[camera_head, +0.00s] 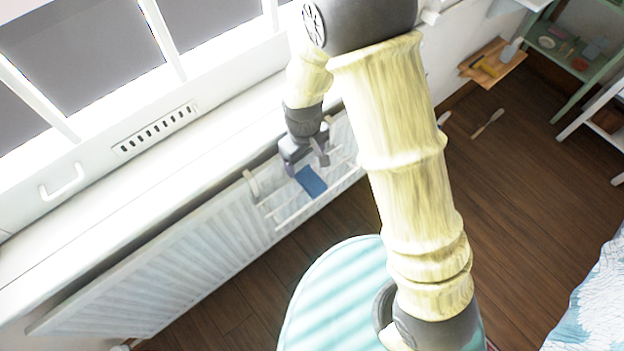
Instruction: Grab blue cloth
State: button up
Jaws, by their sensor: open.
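The blue cloth (311,182) is a small flat blue patch on a white rail rack (290,212) fixed at the front of the radiator below the window. My gripper (305,168) is directly above the cloth, pointing down, with its fingers parted. Its fingertips look close to the cloth's upper edge; I cannot tell whether they touch it. Part of the cloth is hidden behind the fingers.
A white radiator (165,278) runs under the windowsill (130,178). A wooden shelf (494,66) and a green shelf unit (568,58) stand at the upper right. A brush-like item (488,123) lies on the wooden floor (520,190). A bed cover (600,300) is at lower right.

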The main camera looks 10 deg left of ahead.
aim_at(305, 171)
jog(key=shift+s+f, duration=0.1)
jog(key=shift+s, duration=0.15)
jog(key=shift+w+f, duration=0.1)
jog(key=shift+f, duration=2.8)
jog(key=shift+w, duration=0.1)
jog(key=shift+c, duration=1)
jog(key=c, duration=0.9)
jog(key=shift+o, duration=0.2)
jog(key=shift+r, duration=0.1)
